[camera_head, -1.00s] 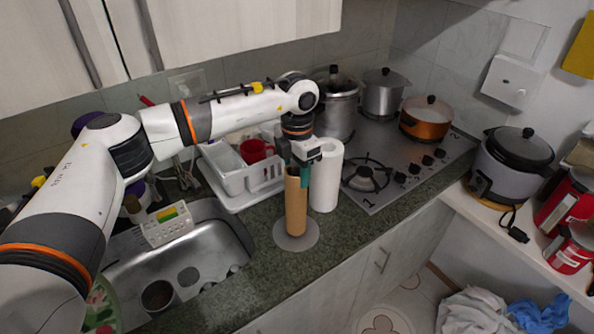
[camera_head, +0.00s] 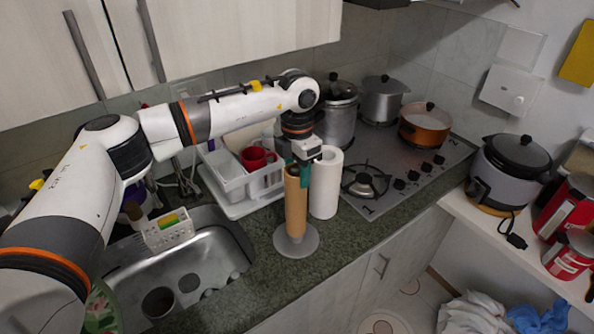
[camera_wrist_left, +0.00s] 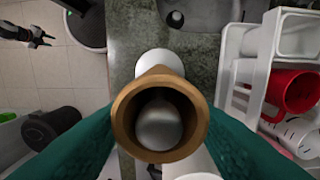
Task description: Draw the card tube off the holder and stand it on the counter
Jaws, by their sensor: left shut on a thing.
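The brown card tube (camera_head: 295,208) stands upright around the holder, whose round grey base (camera_head: 296,241) rests on the counter. In the left wrist view I look down into the open top of the tube (camera_wrist_left: 126,112), and the rounded metal tip of the holder (camera_wrist_left: 158,125) shows inside it. My left gripper (camera_head: 302,173) is shut on the upper part of the tube, with its green fingers on either side of it. My right gripper is not clearly in the head view; a dark gripper (camera_wrist_left: 38,38) shows at the upper left of the left wrist view, and its jaw state is unclear.
A white paper roll (camera_head: 326,185) stands close to the right of the tube. The white dish rack (camera_head: 236,180) with a red mug (camera_head: 257,157) is behind it to the left. The sink (camera_head: 190,265) lies left and the stove (camera_head: 385,185) right. Counter (camera_head: 262,275) in front is bare.

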